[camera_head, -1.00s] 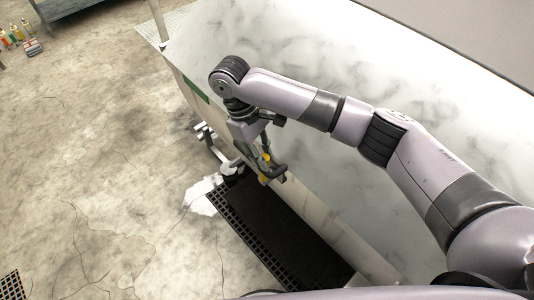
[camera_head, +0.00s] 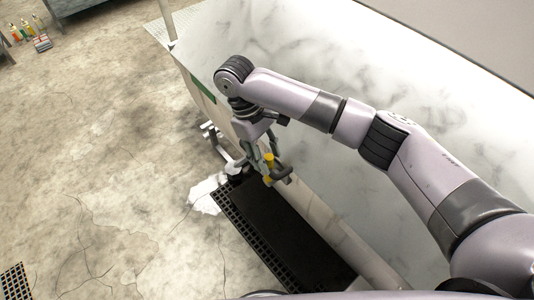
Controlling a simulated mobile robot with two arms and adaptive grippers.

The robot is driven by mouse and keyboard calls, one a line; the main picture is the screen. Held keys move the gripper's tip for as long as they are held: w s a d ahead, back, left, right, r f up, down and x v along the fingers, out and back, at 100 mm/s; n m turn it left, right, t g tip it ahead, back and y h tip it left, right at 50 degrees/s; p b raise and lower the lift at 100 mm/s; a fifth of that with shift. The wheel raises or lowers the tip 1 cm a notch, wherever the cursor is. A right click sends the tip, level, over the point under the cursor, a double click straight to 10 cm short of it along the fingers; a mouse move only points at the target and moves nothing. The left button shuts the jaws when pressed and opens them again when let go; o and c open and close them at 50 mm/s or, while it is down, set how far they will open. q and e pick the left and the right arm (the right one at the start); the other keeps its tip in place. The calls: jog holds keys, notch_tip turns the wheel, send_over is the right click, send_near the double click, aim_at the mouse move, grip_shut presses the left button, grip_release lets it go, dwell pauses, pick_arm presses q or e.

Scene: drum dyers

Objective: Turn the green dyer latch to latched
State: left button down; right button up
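The dyer is the large pale marbled machine (camera_head: 330,60) filling the centre and right of the head view. A green patch (camera_head: 203,90) marks its left side face. A latch handle with yellow parts (camera_head: 269,168) shows low on that face, at my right gripper (camera_head: 270,165). The gripper points down beside the machine, with its fingers around or next to the yellow part. I cannot tell whether the fingers touch it or how far they are closed. The wrist hides part of the latch area. My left gripper is not in view.
A black floor grate (camera_head: 275,235) lies along the dyer's foot. Metal pipework (camera_head: 217,140) stands out from its side, above a white patch (camera_head: 205,195) on the floor. Bottles (camera_head: 27,27) stand far off at top left. The concrete floor at left is clear.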

jog(key=v, duration=1.2)
dwell(0.3)
